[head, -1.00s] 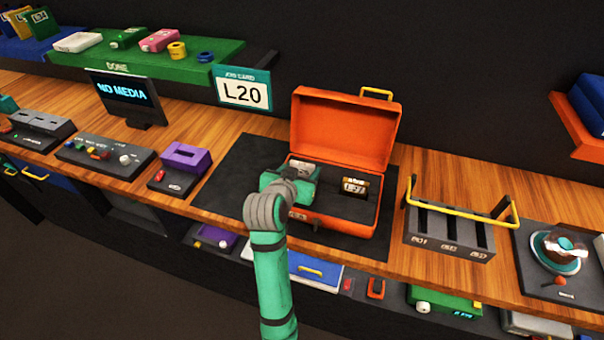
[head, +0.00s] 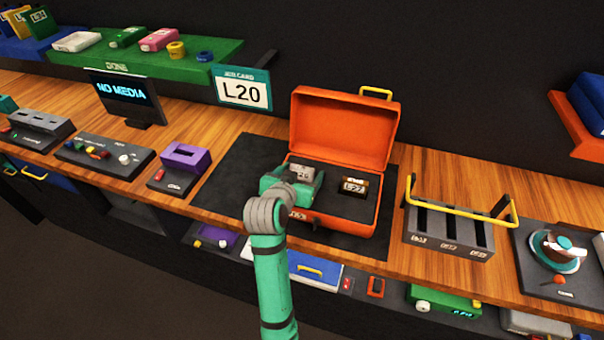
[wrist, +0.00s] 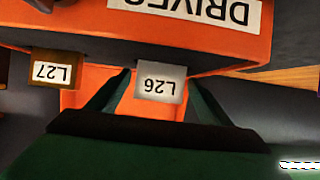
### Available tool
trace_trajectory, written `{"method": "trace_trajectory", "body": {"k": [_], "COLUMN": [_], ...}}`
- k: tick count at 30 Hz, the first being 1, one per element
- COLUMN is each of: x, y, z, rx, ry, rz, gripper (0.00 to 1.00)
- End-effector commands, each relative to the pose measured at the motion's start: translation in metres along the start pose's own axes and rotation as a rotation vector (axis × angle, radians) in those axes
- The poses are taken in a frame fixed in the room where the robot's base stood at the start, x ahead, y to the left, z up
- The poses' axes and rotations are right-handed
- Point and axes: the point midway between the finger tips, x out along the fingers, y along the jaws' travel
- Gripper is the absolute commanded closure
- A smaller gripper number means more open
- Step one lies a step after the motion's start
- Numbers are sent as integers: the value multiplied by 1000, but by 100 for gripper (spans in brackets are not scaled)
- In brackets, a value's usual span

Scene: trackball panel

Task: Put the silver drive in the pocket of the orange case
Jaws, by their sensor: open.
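The orange case (head: 345,130) stands open on the dark mat, its lid raised at the back. The silver drive (head: 302,172), labelled L26, is in the left part of the case. It also shows in the wrist view (wrist: 160,84), where its label is upside down. A dark brown drive (head: 354,187), labelled L27, sits to its right in the head view. My gripper (wrist: 158,95) is open, with one finger to each side of the silver drive in the wrist view. The drive's lower part and its pocket are hidden, so I cannot tell how deep it sits.
A yellow-handled rack (head: 448,232) with several slots stands right of the case. The mat (head: 237,178) has free room left of the case.

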Motion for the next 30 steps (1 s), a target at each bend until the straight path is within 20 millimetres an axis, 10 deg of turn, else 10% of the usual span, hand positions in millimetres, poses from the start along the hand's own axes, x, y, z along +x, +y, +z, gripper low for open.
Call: {"method": "trace_trajectory", "body": {"k": [18,30], "x": [-104,-119], "y": [0,1], "z": [0,0], "rx": [0,0], "ry": [1,0], "rz": [0,1], "gripper": [27,27]}}
